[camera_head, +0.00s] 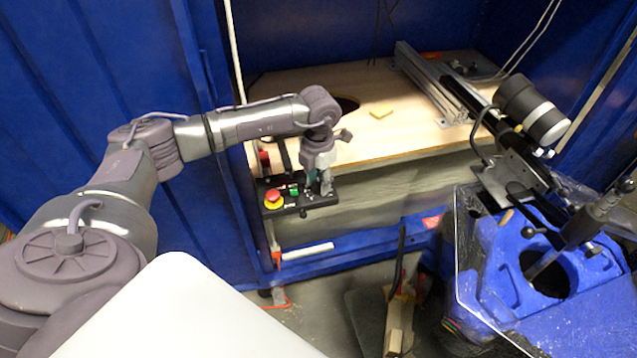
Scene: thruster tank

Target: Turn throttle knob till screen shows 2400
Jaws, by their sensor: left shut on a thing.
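A small black control box (318,201) is fixed at the front left edge of the wooden tank top. It has a red emergency button (273,197) on a yellow ring and a small green part (293,189) beside it. My left gripper (320,184) points down at the right part of this box and is shut on the throttle knob, which the fingers hide. I cannot make out a screen or any number on it. My right gripper is not in view.
A metal rail (437,82) and a black cylindrical motor (526,105) are at the right. A blue float (560,270) stands front right.

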